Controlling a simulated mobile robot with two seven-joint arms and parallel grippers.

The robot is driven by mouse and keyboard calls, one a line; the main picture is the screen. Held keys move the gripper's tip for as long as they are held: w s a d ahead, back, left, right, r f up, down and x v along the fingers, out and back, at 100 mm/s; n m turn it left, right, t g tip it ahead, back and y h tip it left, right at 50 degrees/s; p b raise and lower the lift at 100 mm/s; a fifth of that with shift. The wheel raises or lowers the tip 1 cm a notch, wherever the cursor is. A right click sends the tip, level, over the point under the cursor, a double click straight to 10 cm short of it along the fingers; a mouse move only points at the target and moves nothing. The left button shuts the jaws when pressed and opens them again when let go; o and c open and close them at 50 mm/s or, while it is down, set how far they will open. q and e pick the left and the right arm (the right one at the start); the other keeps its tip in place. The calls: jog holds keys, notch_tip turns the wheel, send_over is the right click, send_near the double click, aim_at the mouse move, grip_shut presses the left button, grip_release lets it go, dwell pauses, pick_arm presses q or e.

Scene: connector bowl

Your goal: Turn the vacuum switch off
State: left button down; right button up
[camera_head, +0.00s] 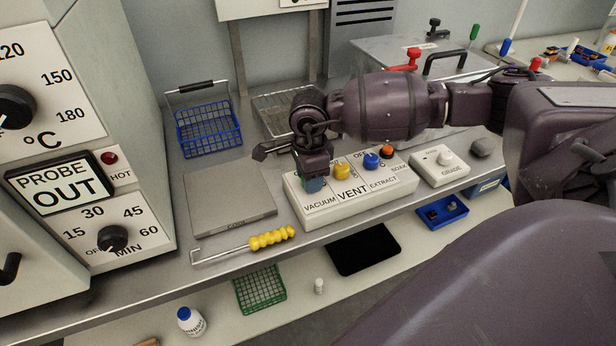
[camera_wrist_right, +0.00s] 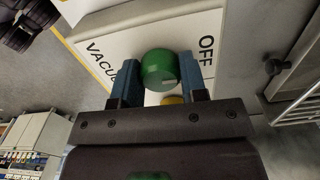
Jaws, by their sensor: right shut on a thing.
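A white control panel (camera_head: 345,212) on the bench carries the labels VACUUM, VENT and EXTRACT. The vacuum switch is a round green knob (camera_wrist_right: 160,68) beside the words VACUUM and OFF in the right wrist view. My right gripper (camera_head: 314,187) reaches down over the VACUUM end of the panel and mostly hides the knob in the head view. In the wrist view its two blue fingers (camera_wrist_right: 160,76) stand on either side of the green knob, shut on it. A pale line shows on the knob. My left gripper is not in view.
A yellow knob (camera_head: 341,169), a blue knob (camera_head: 371,160) and an orange-red button (camera_head: 387,151) sit close beside my right gripper. A grey plate (camera_head: 230,203), a yellow-handled hook tool (camera_head: 268,238) and a blue basket (camera_head: 208,130) lie to the left.

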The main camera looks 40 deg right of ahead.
jog(key=shift+n, duration=0.3)
dwell(0.4)
jog(key=o, duration=0.9)
notch_tip(320, 180, up, 11)
jog(key=shift+f+p, duration=0.1)
jog(key=shift+p, duration=0.3)
